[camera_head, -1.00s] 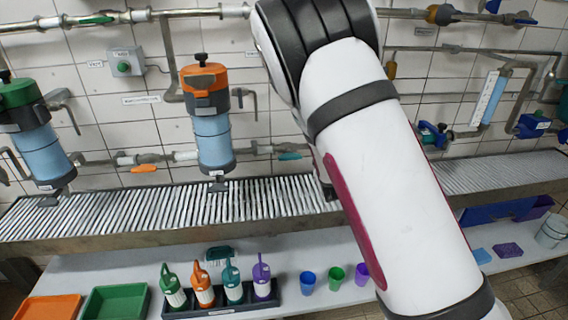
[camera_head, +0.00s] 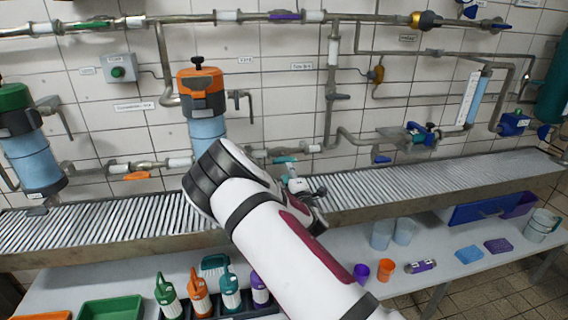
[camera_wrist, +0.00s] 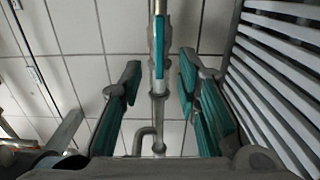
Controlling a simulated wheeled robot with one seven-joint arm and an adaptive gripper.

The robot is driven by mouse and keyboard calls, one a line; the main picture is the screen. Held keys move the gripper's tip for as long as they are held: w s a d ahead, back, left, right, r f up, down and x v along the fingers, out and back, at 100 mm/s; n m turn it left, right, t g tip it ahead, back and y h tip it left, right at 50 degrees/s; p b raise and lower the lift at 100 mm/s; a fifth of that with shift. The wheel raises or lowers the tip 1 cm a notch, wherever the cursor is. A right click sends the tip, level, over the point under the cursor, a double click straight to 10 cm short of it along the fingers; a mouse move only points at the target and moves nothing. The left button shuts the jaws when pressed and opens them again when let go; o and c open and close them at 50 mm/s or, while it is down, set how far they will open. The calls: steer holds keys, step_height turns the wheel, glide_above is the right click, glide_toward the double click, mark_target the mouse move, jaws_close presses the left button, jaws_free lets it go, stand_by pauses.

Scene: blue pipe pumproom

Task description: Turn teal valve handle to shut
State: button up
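The teal valve handle (camera_head: 285,159) sits on the low wall pipe, right of the orange-topped filter. In the wrist view the handle (camera_wrist: 158,45) is a narrow teal bar that appears to lie along the pipe. My gripper (camera_wrist: 158,76) is open, with teal pads on both sides of the pipe line and the handle between and beyond them. No contact with the handle is visible. In the head view my gripper (camera_head: 305,186) is just below and right of the handle, partly hidden by my wrist.
A slatted metal drain shelf (camera_head: 400,187) runs under the pipes, close below my gripper. The orange-topped filter (camera_head: 205,105) stands left of the handle. An orange handle (camera_head: 137,176) is farther left along the pipe. Bottles and cups stand on the lower bench (camera_head: 435,268).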

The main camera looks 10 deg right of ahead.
mark_target(285, 162)
steer(key=w+b, duration=0.1)
steer(key=w, duration=0.7)
steer(key=shift+w, duration=0.35)
steer(key=shift+c, duration=0.6)
jaws_close()
